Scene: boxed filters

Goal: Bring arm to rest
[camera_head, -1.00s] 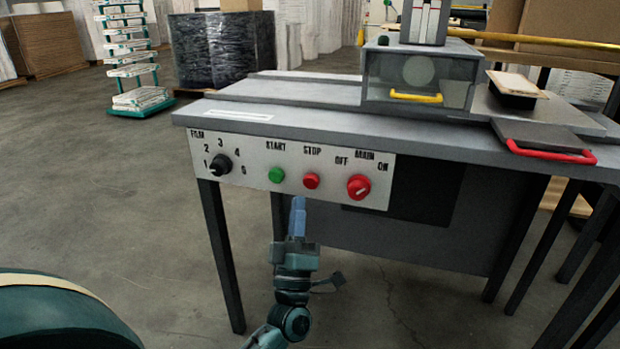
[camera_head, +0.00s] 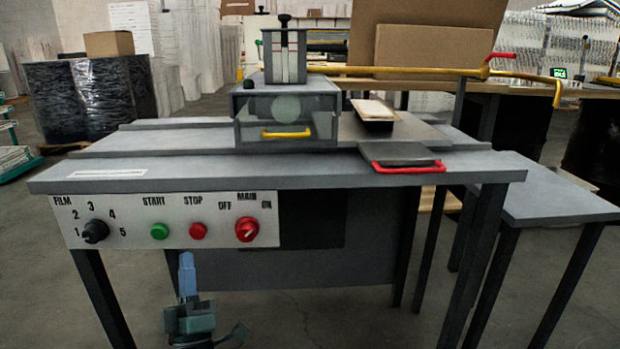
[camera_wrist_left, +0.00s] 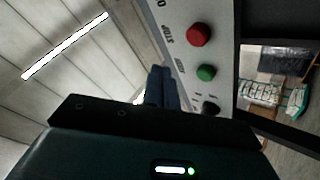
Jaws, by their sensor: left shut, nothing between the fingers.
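My left gripper (camera_head: 187,274) is in front of the machine table, below the green START button (camera_head: 159,231) and the red STOP button (camera_head: 197,230). Its blue fingers point up and are closed together with nothing between them. In the left wrist view the fingers (camera_wrist_left: 161,88) stand beside the control panel (camera_wrist_left: 222,25), with the STOP button (camera_wrist_left: 199,34) and START button (camera_wrist_left: 206,72) to their right. I cannot tell the exact gap to the panel. My right gripper is not in view.
The panel also holds a black FILM knob (camera_head: 96,231) and a red MAIN switch (camera_head: 247,229). On the table stand a clear-fronted box with a yellow handle (camera_head: 287,133) and a red-handled plate (camera_head: 408,165). A lower side table (camera_head: 560,200) stands at the right.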

